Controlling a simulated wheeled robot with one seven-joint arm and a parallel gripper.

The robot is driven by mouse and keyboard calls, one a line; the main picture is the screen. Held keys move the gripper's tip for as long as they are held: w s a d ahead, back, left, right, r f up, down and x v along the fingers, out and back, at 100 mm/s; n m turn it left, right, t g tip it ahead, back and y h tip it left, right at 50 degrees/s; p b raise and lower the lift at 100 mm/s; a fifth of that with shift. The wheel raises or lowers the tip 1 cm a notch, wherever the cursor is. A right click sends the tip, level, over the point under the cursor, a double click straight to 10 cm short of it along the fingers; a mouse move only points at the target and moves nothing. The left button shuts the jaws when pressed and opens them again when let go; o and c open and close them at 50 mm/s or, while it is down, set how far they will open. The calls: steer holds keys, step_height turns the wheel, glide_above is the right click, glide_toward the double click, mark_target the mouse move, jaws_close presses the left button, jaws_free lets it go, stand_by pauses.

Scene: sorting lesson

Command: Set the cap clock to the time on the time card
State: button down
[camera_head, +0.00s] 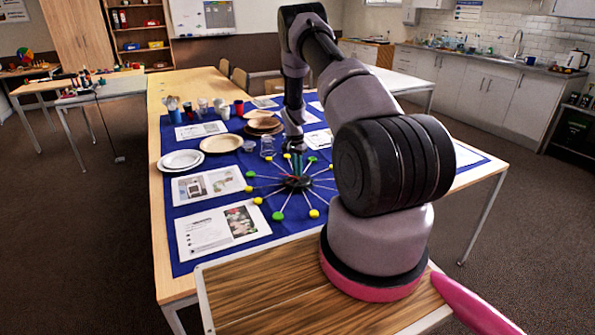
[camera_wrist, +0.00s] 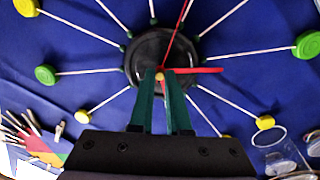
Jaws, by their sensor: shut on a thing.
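The cap clock (camera_head: 283,186) lies on the blue cloth, with green and yellow caps on white sticks around a dark round hub. In the wrist view the hub (camera_wrist: 144,51) carries two red hands meeting near its middle. The long hand (camera_wrist: 177,27) points to the top of the picture, leaning right; the short hand (camera_wrist: 203,70) points right. My gripper (camera_wrist: 160,76) has its green fingertips at the hub, shut on a small tan knob (camera_wrist: 160,73) where the hands meet. It shows from above in the head view (camera_head: 295,163). I cannot tell which sheet is the time card.
Printed sheets (camera_head: 220,229) lie along the left of the cloth. Plates (camera_head: 181,159), cups and jars stand behind the clock. In the wrist view a clear glass (camera_wrist: 280,152) is close at lower right and a pencil bundle at lower left.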

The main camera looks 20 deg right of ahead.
mark_target(296, 180)
steer(key=n, duration=0.6)
steer(key=shift+n, duration=0.3)
steer(key=n, duration=0.5)
steer(key=shift+s+n+t, duration=0.1)
steer(key=shift+n+t, duration=0.2)
steer(key=shift+n, duration=0.1)
steer(key=c, duration=0.9)
jaws_free()
steer(key=r, duration=1)
steer(key=shift+a+r, duration=0.4)
